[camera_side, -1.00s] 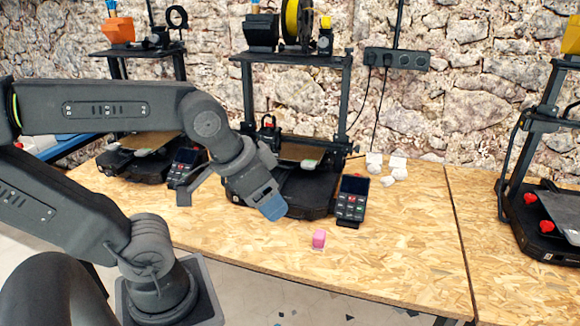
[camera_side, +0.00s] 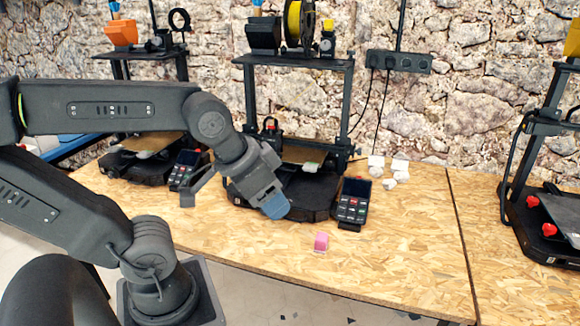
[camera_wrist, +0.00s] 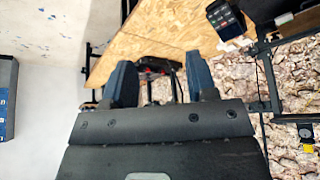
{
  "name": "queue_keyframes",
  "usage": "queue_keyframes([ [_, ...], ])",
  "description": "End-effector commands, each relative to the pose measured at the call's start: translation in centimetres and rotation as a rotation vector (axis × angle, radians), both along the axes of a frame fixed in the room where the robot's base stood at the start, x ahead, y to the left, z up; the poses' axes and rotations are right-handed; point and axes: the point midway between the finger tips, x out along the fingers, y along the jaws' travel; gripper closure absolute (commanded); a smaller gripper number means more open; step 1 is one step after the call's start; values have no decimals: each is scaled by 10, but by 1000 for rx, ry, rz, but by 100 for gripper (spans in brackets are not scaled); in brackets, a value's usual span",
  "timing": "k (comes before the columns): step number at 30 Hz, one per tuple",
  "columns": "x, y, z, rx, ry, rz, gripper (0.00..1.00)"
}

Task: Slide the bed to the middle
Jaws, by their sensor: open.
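The middle printer (camera_side: 300,60) stands at the back of the wooden table. Its bed is a brown plate (camera_side: 300,154), far back under the frame above the black base (camera_side: 305,195). A small pale green-grey piece (camera_side: 312,167) sits at its front edge. My gripper (camera_side: 275,207) hangs in front of this printer's base, tilted down to the right, and hides part of the base. In the side view its blue tip shows and the other finger is hidden. In the wrist view my gripper's two blue fingertips (camera_wrist: 160,83) stand apart with nothing between them.
A keypad unit (camera_side: 353,202) stands right of the base. A pink block (camera_side: 321,242) lies on the table (camera_side: 400,240) in front. Several white lumps (camera_side: 388,172) lie behind. Other printers stand left (camera_side: 140,160) and right (camera_side: 545,220). The table's front right is clear.

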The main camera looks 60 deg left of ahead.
Motion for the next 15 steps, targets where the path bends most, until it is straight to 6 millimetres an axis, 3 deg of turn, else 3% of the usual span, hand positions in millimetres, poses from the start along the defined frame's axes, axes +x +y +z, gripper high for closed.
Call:
queue_keyframes([
  [5, 38, 19, 20, -60, 30, 189, 62],
  [8, 77, 42, 35, -121, 51, 383, 62],
  [15, 169, 127, 44, -272, 85, 876, 62],
])
